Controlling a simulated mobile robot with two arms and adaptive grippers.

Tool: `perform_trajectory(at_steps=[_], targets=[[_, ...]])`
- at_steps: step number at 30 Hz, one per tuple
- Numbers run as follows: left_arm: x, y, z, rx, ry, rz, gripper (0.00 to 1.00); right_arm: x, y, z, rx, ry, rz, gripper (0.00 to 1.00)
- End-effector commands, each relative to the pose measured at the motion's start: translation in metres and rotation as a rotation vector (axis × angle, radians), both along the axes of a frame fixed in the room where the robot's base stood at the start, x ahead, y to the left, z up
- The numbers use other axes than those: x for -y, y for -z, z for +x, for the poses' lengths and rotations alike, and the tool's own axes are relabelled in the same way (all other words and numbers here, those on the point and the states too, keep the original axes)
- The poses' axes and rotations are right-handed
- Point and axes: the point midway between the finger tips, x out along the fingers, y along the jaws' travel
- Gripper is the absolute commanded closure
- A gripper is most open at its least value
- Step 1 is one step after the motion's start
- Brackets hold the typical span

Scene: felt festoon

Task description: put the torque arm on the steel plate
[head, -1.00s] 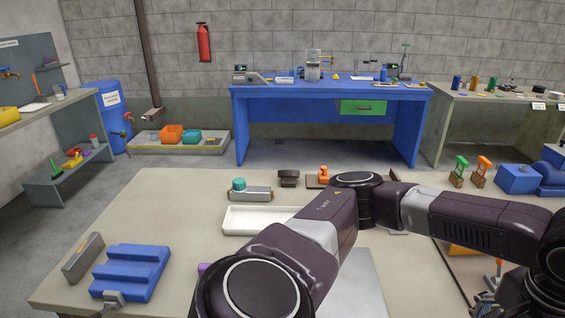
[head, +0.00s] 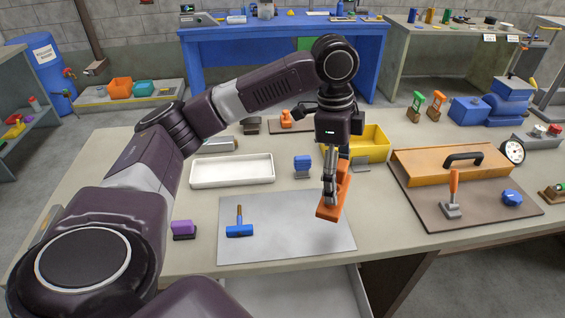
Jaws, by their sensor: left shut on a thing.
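The steel plate (head: 290,235) is a flat grey sheet near the front edge of the table. My left gripper (head: 331,192) points down over the plate's right part. It is shut on a long orange piece, which I take to be the torque arm (head: 334,206). The piece hangs tilted, its lower end over the plate; I cannot tell whether it touches. The fingers hide part of it. My right gripper is not in view.
A white tray (head: 232,184) lies behind the plate. A small blue part on a grey stand (head: 302,165) and a yellow bin (head: 370,152) stand behind the gripper. A purple block (head: 183,227) is left of the plate. An orange box with a black handle (head: 440,170) is at right. The plate's middle is clear.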

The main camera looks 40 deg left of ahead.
Motion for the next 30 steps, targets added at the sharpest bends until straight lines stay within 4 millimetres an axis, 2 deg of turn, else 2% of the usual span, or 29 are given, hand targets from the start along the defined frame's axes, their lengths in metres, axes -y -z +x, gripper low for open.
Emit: perform_trajectory(at_steps=[1,12,15,20,23,27,30], targets=[[-0.005,-0.007,0.004,0.001,0.08,-0.003,0.44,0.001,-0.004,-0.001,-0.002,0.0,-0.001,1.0],[-0.043,-0.034,0.019,0.001,0.765,-0.002,0.44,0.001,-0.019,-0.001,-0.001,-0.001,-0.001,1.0],[-0.05,-0.039,0.02,0.001,0.903,-0.001,0.44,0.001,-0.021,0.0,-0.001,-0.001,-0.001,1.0],[-0.057,-0.042,0.022,0.002,1.035,-0.001,0.44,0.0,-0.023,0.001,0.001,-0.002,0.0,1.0],[-0.059,-0.035,0.022,-0.001,1.069,-0.001,0.44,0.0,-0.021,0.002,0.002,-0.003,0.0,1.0],[-0.058,-0.005,0.02,-0.003,1.077,-0.007,0.44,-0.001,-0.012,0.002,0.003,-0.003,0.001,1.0],[-0.059,0.019,0.02,-0.004,1.075,-0.005,0.44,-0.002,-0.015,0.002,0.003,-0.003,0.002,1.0]])
